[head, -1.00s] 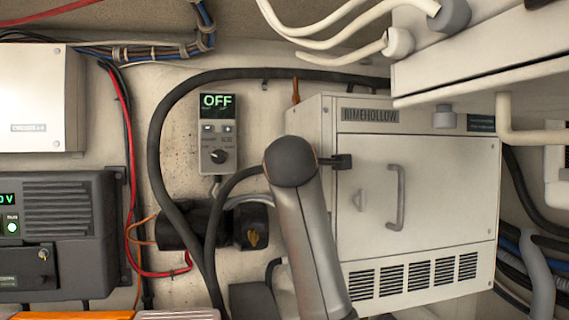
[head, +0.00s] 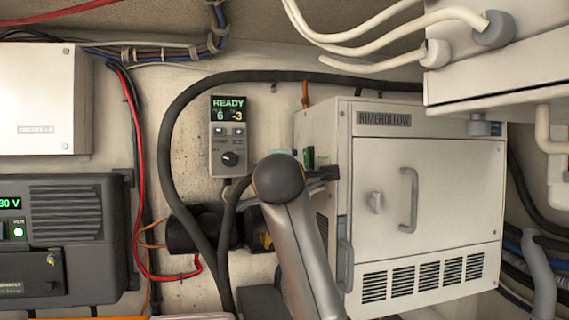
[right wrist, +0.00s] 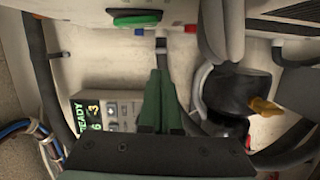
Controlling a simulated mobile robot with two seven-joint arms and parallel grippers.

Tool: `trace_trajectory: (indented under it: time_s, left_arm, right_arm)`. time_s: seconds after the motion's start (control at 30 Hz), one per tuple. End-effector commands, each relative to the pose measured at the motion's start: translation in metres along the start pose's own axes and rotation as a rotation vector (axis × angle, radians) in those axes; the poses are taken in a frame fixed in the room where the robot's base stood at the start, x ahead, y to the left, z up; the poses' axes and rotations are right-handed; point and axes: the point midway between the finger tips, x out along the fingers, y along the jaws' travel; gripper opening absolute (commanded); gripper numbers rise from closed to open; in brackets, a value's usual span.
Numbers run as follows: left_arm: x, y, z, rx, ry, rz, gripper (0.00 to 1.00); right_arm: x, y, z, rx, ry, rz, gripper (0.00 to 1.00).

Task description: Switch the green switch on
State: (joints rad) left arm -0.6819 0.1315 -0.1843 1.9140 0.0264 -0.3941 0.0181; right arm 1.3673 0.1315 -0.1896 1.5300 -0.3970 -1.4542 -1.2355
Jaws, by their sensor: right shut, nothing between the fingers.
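The green switch (right wrist: 138,19) is a green rocker on the pale cabinet's side, near the top of the right wrist view. In the head view a small green part (head: 309,157) shows on that side, partly behind my right arm. My right gripper (right wrist: 161,72) has its dark green fingers shut together, empty, below the switch and apart from it. In the head view the arm's round joint hides most of the gripper. The wall controller's display (head: 229,107) reads READY with 6 and -3. My left gripper is not in view.
The pale RIMEHOLLOW cabinet (head: 425,155) stands right of my arm. A thick black hose (head: 168,150) loops around the controller. A dark pump-like unit (head: 190,232) sits below it. A white overhead box (head: 490,75) with pale pipes juts out at upper right.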

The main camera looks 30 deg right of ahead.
Motion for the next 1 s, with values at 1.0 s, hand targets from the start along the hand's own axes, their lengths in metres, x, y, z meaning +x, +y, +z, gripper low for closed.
trace_trajectory:
  time_s: [1.0]
  left_arm:
    - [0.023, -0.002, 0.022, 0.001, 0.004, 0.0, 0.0]
  right_arm:
    - [-0.1, -0.005, 0.001, 0.0, 0.0, 0.001, 0.0]
